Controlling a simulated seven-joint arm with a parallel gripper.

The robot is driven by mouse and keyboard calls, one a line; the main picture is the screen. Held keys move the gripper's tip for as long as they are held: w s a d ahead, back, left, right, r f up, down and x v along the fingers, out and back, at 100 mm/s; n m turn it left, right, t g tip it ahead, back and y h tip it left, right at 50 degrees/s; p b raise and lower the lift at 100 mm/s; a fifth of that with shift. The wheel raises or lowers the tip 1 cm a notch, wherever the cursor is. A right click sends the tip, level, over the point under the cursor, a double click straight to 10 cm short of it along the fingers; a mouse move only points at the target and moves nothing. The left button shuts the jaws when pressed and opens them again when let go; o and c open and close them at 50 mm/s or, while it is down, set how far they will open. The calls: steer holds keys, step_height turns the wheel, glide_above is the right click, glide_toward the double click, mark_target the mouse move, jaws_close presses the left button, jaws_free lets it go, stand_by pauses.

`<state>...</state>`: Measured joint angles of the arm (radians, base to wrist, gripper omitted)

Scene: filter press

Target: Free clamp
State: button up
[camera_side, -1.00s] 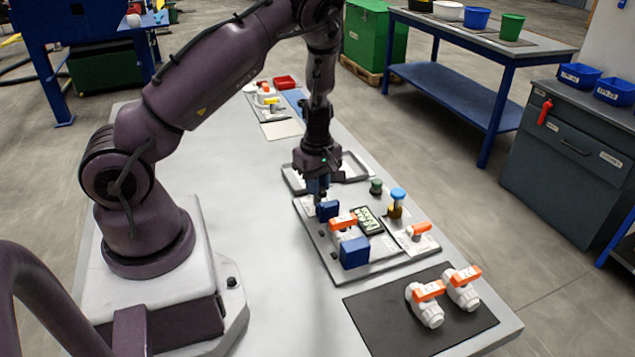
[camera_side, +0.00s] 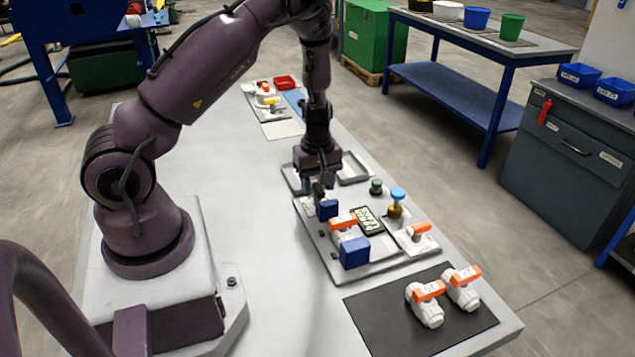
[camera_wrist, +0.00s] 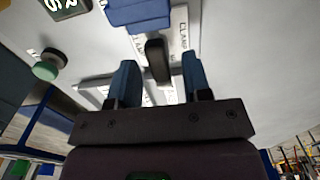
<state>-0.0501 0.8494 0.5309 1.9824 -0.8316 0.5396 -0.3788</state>
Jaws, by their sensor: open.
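The clamp on the grey tray has two blue jaws, a far one (camera_side: 327,209) and a near one (camera_side: 355,252). A white valve with an orange handle (camera_side: 342,222) sits between them. In the wrist view, a blue jaw (camera_wrist: 140,14) is at the top, with a dark clamp handle (camera_wrist: 157,60) below it beside a white "CLAMP" label (camera_wrist: 183,38). My gripper (camera_wrist: 159,68) is open, its blue fingers on either side of the handle; contact cannot be told. In the side view my gripper (camera_side: 313,188) is low, just behind the far jaw.
Right of the clamp are a dark display (camera_side: 369,221), a green knob (camera_side: 376,186), a blue-topped brass part (camera_side: 396,204) and another orange-handled valve (camera_side: 418,230). Two more valves (camera_side: 428,303) lie on a black mat (camera_side: 390,335). The left tabletop is clear.

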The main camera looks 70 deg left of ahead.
mark_target(318, 186)
step_height(318, 186, up, 13)
stand_by(0.5)
steer(key=s+d+r+m+t, duration=0.2)
steer(key=s+d+r+m, duration=0.4)
steer(key=d+r+m, duration=0.2)
steer(key=s+d+r+m+t, duration=0.3)
steer(key=s+d+r+m, duration=0.3)
steer(key=d+r+m, duration=0.3)
steer(key=shift+s+d+m+t, duration=0.25)
steer(key=shift+s+m+t, duration=0.05)
steer(key=shift+s+m, duration=0.1)
